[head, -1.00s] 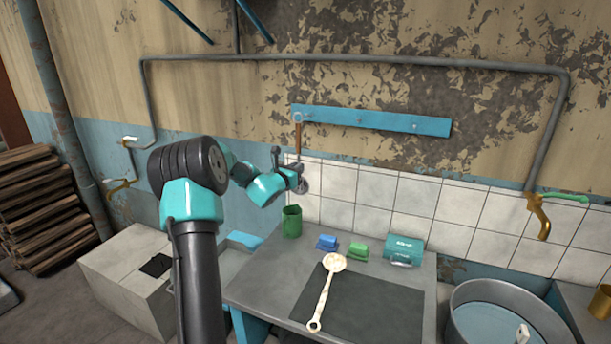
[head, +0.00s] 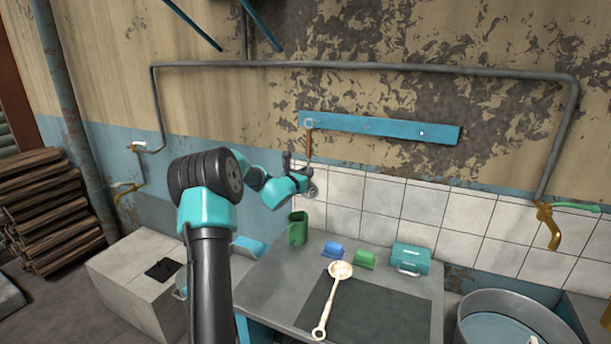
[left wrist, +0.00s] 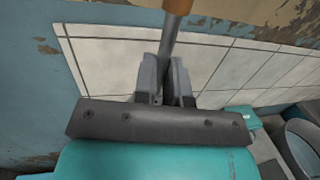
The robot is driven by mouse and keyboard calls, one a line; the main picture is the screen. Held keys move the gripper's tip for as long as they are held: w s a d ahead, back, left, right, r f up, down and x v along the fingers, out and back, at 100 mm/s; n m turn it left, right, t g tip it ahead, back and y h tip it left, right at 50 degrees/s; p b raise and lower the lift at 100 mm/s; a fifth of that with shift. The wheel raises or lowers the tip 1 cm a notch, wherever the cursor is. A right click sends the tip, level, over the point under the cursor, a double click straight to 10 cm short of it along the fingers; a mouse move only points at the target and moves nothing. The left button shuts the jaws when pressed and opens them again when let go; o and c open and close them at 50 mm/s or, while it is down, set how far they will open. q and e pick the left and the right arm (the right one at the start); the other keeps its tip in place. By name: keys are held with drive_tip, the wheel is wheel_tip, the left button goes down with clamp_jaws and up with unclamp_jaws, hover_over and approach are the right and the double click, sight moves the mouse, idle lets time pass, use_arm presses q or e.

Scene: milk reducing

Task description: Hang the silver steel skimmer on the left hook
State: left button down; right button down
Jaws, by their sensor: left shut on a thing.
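The silver steel skimmer is upright against the wall in the head view, with a brown grip (head: 309,144) and a ring at its top. The ring overlaps the left end of the blue hook rail (head: 385,129), where the left hook would be; I cannot tell whether it is on the hook or in front of it. My left gripper (head: 304,174) is shut on the skimmer's shaft below the brown grip. The left wrist view shows the grey shaft (left wrist: 170,38) between the fingers (left wrist: 166,80). The skimmer's lower end is partly hidden by the gripper. My right gripper is out of view.
A cream slotted spoon (head: 333,300) lies on a dark mat on the table. A green cup (head: 298,229), a blue block (head: 333,249), a green block (head: 364,259) and a teal box (head: 410,257) stand behind it. A metal basin (head: 510,318) is at right.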

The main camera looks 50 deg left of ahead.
use_arm(q)
drive_tip(key=shift+w+a+f, duration=0.25)
drive_tip(key=shift+w+a, duration=0.25)
drive_tip(key=shift+w, duration=0.65)
drive_tip(key=shift+w+a+f, duration=0.25)
drive_tip(key=shift+w+a, duration=0.25)
drive_tip(key=shift+w, duration=0.6)
drive_tip(key=shift+w+a+f, duration=0.25)
drive_tip(key=shift+w+a, duration=0.25)
drive_tip(key=shift+w, duration=0.65)
drive_tip(key=c, duration=1.1)
unclamp_jaws()
drive_tip(key=shift+s, duration=0.15)
drive_tip(key=v, duration=1.7)
drive_tip(key=shift+d, duration=0.15)
